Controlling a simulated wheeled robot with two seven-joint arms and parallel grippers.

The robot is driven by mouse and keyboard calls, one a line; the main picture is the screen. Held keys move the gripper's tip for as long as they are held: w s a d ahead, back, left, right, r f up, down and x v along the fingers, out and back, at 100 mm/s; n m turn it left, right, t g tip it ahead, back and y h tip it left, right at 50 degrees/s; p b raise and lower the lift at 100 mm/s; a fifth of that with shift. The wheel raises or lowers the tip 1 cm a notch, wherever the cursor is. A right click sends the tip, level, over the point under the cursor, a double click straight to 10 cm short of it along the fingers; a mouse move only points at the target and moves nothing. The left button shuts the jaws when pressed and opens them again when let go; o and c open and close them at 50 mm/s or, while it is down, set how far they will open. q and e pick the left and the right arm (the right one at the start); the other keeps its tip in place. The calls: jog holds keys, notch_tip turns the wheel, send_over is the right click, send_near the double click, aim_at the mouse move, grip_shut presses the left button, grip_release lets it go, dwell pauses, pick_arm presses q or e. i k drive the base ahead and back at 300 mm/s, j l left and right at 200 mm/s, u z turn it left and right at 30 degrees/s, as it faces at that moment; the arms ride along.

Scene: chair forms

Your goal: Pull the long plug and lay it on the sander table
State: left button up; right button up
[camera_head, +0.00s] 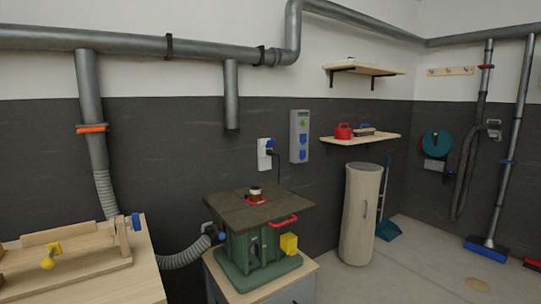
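The sander table (231,213) is a dark, flat top on a green machine body (258,252). A round spindle (254,193) with a red ring stands on it. Neither of my grippers is in view.
A grey panel with blue sockets (299,136) is right of the wall socket. A wooden bench (133,281) stands left, a beige cylinder (360,215) right. A grey hose (187,256) meets the sander. Open floor (420,265) is at right.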

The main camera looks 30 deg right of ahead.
aim_at(269, 152)
jog(key=i+l+u, duration=0.1)
jog(key=l, duration=0.25)
jog(key=i+l+u, duration=0.1)
jog(key=l, duration=0.25)
jog(key=i+l+u, duration=0.1)
jog(key=l, duration=0.25)
jog(key=i+l, duration=0.1)
jog(key=l, duration=0.3)
jog(key=i+j+u, duration=0.05)
